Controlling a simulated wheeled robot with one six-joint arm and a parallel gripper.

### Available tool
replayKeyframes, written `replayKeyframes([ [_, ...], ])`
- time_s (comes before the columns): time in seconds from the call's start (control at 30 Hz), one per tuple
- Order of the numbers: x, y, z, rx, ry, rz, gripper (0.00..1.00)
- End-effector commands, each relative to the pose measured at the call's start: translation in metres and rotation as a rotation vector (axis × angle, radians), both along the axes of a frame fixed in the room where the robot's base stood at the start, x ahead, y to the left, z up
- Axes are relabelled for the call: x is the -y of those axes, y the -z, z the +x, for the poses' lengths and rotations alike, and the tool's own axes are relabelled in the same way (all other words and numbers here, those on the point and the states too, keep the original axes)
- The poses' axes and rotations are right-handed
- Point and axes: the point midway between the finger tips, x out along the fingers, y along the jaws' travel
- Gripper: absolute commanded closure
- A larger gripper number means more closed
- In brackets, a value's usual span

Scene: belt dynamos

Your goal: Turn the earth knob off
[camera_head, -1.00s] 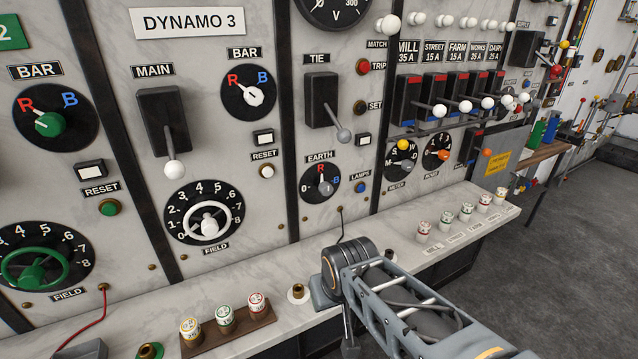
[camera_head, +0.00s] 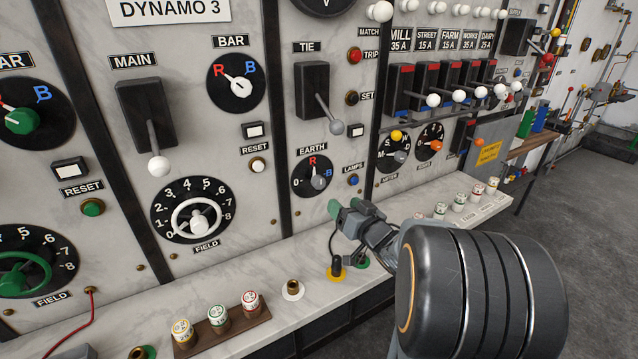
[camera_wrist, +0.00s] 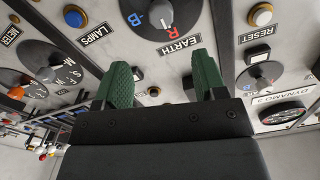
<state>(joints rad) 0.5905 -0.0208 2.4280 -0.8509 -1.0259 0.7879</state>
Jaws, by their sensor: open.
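In the wrist view the earth knob (camera_wrist: 157,12) shows upside down and is cut by the top edge, between B and R. My gripper (camera_wrist: 163,78) is open and empty, with two green padded fingers apart. In the head view my gripper (camera_head: 350,208) is below and right of the earth dial, above the ledge, apart from the knob.
The blue lamps button (camera_head: 353,180) is just right of the earth dial. The tie lever (camera_head: 337,127) hangs above it. On the ledge are a brass socket (camera_head: 293,288) and a yellow-ringed black plug (camera_head: 337,268). My arm covers part of the right ledge.

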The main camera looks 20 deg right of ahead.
Motion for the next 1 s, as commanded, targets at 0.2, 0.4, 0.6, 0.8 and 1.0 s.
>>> replayKeyframes([
  [0.2,-0.005,-0.001,0.034,0.007,-0.012,0.006,0.35],
  [0.4,-0.01,-0.001,0.073,0.005,-0.011,0.005,0.35],
  [0.6,-0.013,-0.001,0.105,0.006,-0.008,0.004,0.35],
  [0.8,-0.015,-0.001,0.124,0.007,-0.006,0.004,0.35],
  [1.0,-0.016,-0.001,0.131,0.006,-0.007,0.004,0.35],
])
